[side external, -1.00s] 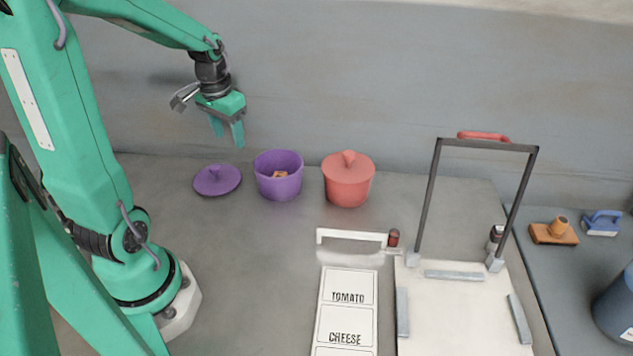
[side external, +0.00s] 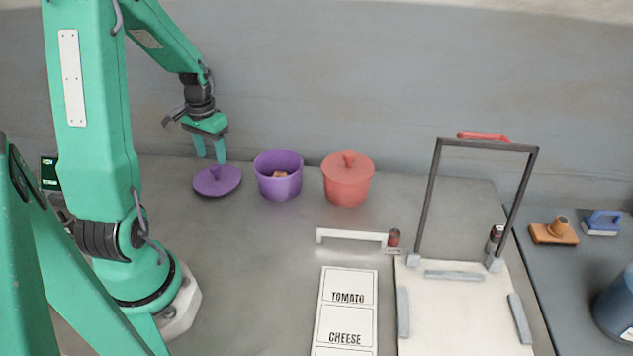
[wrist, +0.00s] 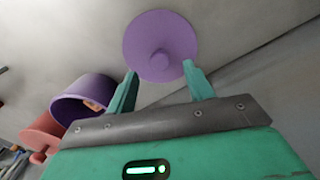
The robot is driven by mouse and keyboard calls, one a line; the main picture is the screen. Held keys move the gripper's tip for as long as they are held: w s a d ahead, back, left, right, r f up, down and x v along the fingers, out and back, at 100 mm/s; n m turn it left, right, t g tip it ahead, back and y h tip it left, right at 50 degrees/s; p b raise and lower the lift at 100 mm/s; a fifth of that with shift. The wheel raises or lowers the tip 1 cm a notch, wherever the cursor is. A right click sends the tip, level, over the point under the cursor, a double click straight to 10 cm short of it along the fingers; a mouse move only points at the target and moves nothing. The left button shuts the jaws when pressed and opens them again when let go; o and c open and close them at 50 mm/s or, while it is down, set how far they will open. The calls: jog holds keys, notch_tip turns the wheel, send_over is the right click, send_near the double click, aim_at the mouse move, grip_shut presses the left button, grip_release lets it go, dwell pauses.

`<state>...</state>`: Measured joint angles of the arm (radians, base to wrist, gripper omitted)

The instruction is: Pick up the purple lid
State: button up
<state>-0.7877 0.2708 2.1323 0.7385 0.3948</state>
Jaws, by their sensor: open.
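The purple lid (side external: 217,183) lies flat on the grey table at the left, knob up. It also shows in the wrist view (wrist: 160,40), with its round knob ahead of the space between my fingers. My gripper (side external: 210,157) is open and empty, fingers pointing down, just above the lid. In the wrist view the two fingers (wrist: 158,88) are spread apart, with the knob roughly centred between them. The exact height gap to the knob is hard to tell.
A purple pot (side external: 278,178) without a lid, with something orange inside, stands just right of the lid. A red lidded pot (side external: 347,182) stands further right. A white label card (side external: 346,312) and a framed white board (side external: 465,310) lie nearer the front.

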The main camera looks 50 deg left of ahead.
aim_at(214, 166)
jog(key=shift+f, duration=0.35)
jog(key=shift+f, duration=0.1)
jog(key=shift+f, duration=2.5)
jog(key=c, duration=1.1)
